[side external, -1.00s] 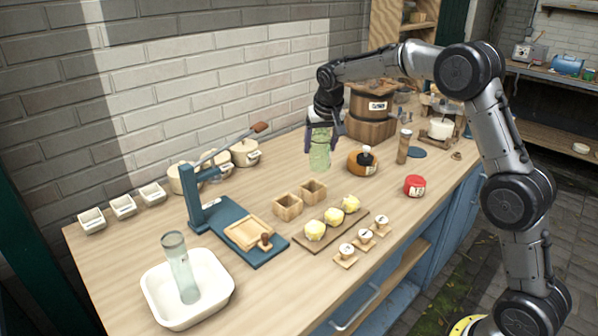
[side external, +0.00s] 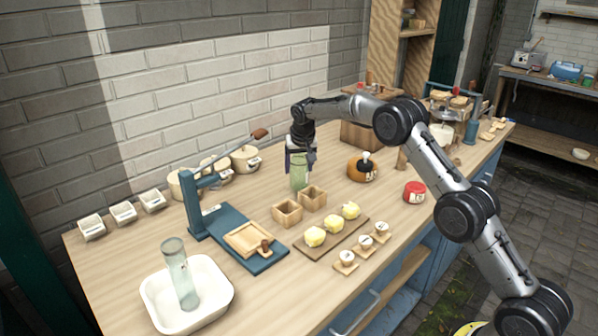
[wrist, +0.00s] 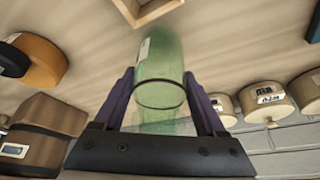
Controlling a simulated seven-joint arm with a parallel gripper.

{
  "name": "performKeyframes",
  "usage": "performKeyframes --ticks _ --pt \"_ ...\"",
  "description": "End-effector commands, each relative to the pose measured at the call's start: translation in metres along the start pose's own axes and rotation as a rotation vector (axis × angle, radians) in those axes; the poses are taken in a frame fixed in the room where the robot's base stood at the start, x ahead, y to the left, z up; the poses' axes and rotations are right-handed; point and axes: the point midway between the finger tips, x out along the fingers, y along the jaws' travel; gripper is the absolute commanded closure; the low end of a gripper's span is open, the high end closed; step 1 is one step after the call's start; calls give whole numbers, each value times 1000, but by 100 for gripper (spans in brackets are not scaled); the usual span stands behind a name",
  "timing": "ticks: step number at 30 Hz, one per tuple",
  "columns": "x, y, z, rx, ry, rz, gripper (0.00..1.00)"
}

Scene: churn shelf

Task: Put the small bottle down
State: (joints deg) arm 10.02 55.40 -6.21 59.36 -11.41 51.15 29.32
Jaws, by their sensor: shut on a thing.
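The small bottle (side external: 299,178) is pale green and see-through. It stands upright in my gripper (side external: 300,160), just behind two small wooden boxes. My gripper is shut on its upper part, with one finger on each side. In the wrist view the bottle (wrist: 162,75) lies between the two dark purple fingers of my gripper (wrist: 163,92), with a light label on its side. The bottle's base is low near the tabletop (side external: 330,235); I cannot tell whether it touches.
Two open wooden boxes (side external: 287,213) stand close in front of the bottle. A blue lever press (side external: 197,205) and lidded pots (side external: 245,158) are to the left. An orange round container (side external: 362,170) is to the right. A white basin (side external: 225,290) holds a glass cylinder (side external: 180,275).

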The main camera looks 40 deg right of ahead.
Motion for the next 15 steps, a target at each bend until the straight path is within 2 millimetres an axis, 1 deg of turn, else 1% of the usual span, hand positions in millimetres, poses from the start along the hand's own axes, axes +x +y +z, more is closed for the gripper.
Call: performKeyframes --ticks 1,3,15 --pt "7 0 3 -1 -1 1 92" --pt "14 0 6 -1 0 0 92" --pt "18 0 8 0 2 0 92"
